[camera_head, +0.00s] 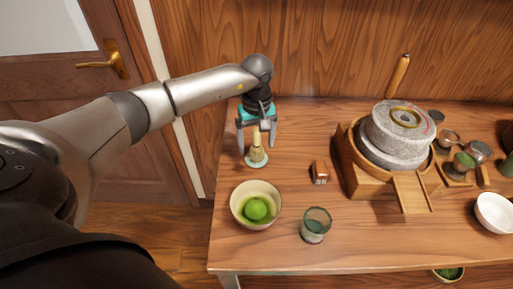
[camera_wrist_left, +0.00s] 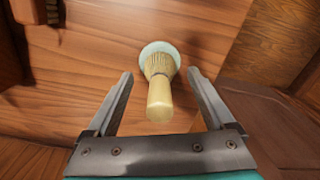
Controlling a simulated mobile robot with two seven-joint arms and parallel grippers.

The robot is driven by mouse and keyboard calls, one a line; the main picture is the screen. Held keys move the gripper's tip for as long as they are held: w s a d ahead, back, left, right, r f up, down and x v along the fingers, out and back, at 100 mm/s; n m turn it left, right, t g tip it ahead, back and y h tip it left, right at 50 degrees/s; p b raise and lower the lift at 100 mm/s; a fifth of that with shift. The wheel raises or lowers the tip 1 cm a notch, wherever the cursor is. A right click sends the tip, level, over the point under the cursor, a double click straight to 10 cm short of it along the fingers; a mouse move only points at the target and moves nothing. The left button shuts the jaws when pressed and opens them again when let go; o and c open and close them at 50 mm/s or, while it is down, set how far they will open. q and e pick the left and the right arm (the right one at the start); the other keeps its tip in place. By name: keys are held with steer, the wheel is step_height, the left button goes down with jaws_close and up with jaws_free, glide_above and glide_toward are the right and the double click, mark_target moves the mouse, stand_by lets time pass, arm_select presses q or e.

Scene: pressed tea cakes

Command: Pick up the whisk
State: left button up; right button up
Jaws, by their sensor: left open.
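The whisk (camera_head: 256,146) is pale bamboo and stands upright on a small light green holder (camera_head: 257,160) at the left part of the table. It also shows in the left wrist view (camera_wrist_left: 160,92), with its handle toward the camera. My left gripper (camera_head: 257,146) is open above it, fingers pointing down. In the left wrist view, one finger is on each side of the whisk handle, with gaps on both sides. The right gripper is not in view.
A bowl with green tea (camera_head: 271,189) and a dark green cup (camera_head: 315,226) stand in front of the whisk. A stone mill (camera_head: 397,135) stands further right. A white bowl (camera_head: 495,211) is at the right edge.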

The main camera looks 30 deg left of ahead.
arm_select(q)
steer(key=shift+f, duration=0.95)
jaws_close()
